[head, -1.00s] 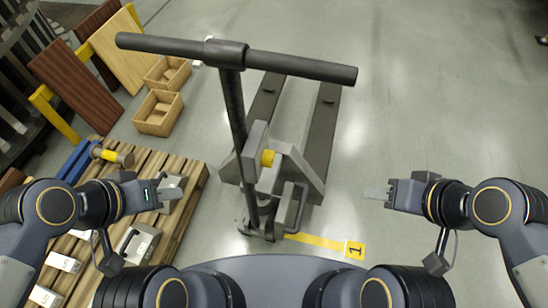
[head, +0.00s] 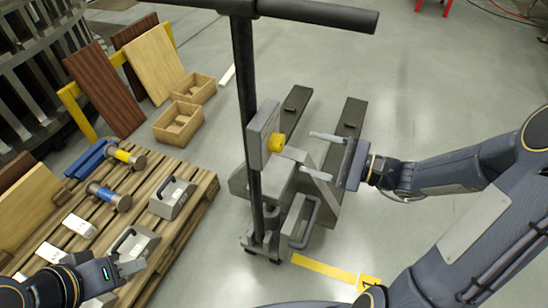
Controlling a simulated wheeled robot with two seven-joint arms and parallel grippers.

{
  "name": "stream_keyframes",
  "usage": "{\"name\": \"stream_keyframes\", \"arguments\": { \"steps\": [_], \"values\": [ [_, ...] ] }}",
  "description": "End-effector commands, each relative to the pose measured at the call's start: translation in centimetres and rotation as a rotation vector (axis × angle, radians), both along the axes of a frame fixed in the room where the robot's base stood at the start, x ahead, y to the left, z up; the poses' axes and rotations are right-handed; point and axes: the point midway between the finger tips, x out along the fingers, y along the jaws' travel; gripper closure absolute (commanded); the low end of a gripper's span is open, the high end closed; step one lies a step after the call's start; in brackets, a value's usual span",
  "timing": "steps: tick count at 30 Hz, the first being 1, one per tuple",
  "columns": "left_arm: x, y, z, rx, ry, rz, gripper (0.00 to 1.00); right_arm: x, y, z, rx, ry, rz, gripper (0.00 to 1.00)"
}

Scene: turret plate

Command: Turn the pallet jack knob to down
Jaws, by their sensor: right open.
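The pallet jack (head: 247,120) stands upright in the middle of the head view, its forks pointing away from me. A round yellow knob (head: 276,143) sits on the grey box (head: 262,132) beside its shaft. My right gripper (head: 312,154) is open, its two fingers apart and pointing left at the knob, a short gap to its right. Nothing is between the fingers. My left gripper (head: 132,266) is at the lower left above the wooden pallet, away from the jack; its jaw opening is not clear.
Yellow floor tape (head: 325,268) lies in front of the jack. The floor at the right is clear.

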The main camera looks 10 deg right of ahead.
Motion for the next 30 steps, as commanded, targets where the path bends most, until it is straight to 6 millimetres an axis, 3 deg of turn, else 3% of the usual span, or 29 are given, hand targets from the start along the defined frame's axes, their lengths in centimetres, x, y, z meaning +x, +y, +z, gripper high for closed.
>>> {"name": "stream_keyframes", "arguments": {
  "steps": [13, 25, 30],
  "values": [
    [0.0, 0.0, -0.3, 0.000, 0.000, 0.000, 0.64, 3.4, 5.5, 0.1, 0.003, 0.001, 0.004, 0.37],
    [0.0, 0.0, -0.3, 0.000, 0.000, 0.000, 0.64, 4.1, 6.4, 0.1, 0.000, 0.001, 0.001, 0.37],
    [0.0, 0.0, -0.3, 0.000, 0.000, 0.000, 0.64, 4.1, 6.3, 0.1, 0.001, 0.001, 0.001, 0.57]
  ]
}}
